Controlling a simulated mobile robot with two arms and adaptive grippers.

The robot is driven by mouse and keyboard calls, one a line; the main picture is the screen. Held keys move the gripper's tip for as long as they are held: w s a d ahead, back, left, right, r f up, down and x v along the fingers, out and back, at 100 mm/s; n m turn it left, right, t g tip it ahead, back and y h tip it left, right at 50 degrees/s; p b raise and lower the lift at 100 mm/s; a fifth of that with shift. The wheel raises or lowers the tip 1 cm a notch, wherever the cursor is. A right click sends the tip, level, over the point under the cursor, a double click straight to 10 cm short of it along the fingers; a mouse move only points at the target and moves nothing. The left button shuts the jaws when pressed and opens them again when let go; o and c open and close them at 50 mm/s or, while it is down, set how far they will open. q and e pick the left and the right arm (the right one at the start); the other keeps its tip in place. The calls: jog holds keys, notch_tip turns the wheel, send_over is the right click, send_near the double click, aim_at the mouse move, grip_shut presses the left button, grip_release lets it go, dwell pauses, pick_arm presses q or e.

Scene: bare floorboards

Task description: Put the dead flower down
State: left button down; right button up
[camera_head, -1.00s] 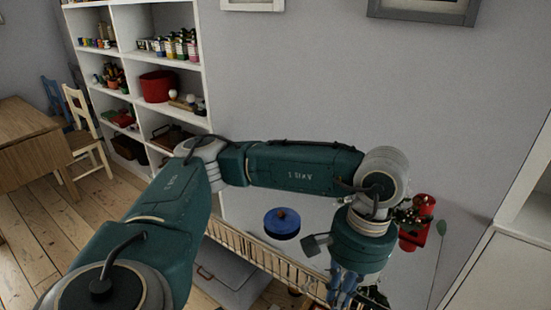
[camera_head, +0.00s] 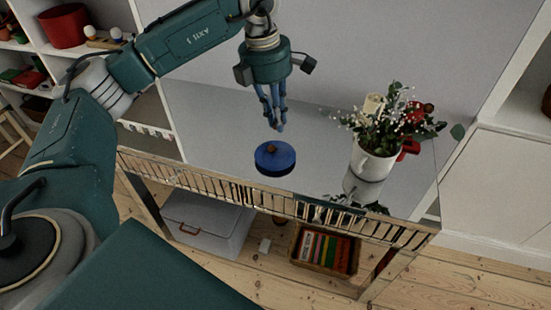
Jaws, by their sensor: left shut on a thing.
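My left gripper (camera_head: 278,128) comes down from above, over the glossy table (camera_head: 215,120). Its blue fingers are closed together on something thin, taken to be the dead flower, which is too small and hidden to make out. Its fingertips are just above a round blue container (camera_head: 275,158) with a brown knob. A white pot (camera_head: 372,163) with green leaves, white blossoms and small red berries stands to the right, apart from the gripper. No separate dead flower shows clearly. My right gripper is out of view.
A red watering can (camera_head: 408,148) is partly hidden behind the pot. The tabletop mirrors the pot and has a slatted rail (camera_head: 270,200) along its front. Below are a grey box (camera_head: 205,222) and a crate of books (camera_head: 325,250). Tabletop left of the blue container is clear.

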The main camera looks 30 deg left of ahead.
pick_arm(q)
jog(key=w+a+n+b, duration=0.1)
jog(key=w+a+n, duration=0.25)
jog(key=n, duration=0.35)
jog(key=n+y+b, duration=0.2)
jog(key=n, duration=0.7)
send_over(259, 157)
jog(key=f+p, duration=0.1)
jog(key=f, duration=0.6)
jog(key=f+p, duration=0.1)
jog(key=f, duration=0.6)
jog(key=shift+s+d+f+p, duration=0.1)
jog(key=shift+s+f+p, duration=0.1)
jog(key=shift+p, duration=0.15)
notch_tip(259, 157, down, 5)
jog(key=shift+r+p, duration=0.15)
jog(key=shift+p, duration=0.25)
jog(key=shift+f, duration=0.2)
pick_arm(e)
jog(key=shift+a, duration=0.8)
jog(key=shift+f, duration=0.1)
